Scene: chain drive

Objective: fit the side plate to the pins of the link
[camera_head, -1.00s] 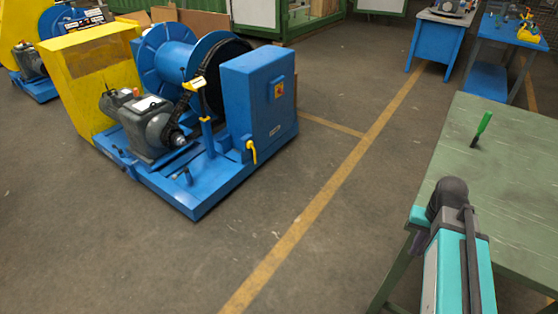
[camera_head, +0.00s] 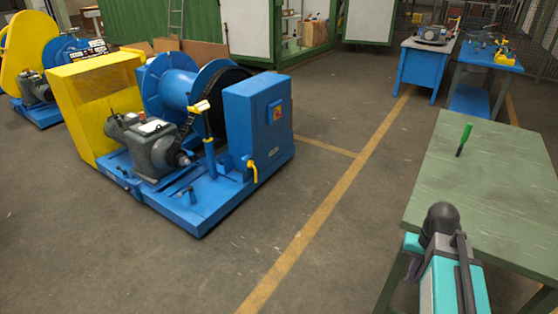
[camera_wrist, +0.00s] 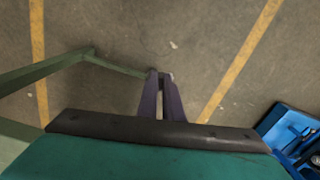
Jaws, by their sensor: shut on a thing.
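My gripper (camera_wrist: 159,77) shows in the wrist view as two purple fingers pointing away over bare floor. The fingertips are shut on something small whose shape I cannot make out. In the head view my arm hides most of the gripper. The blue chain-drive machine (camera_head: 257,125) stands on the floor at the left, well apart from my gripper. A dark chain (camera_head: 184,132) hangs between its grey motor (camera_head: 150,145) and its drum, beside a blue post with a yellow top (camera_head: 201,106). The link's pins and the side plate are too small to tell.
A green table (camera_head: 490,180) stands at the right, close to my arm, with a green-handled tool (camera_head: 465,135) on it. Blue workbenches (camera_head: 424,70) stand farther back. Open floor with yellow lines (camera_head: 318,218) lies between the machine and the table.

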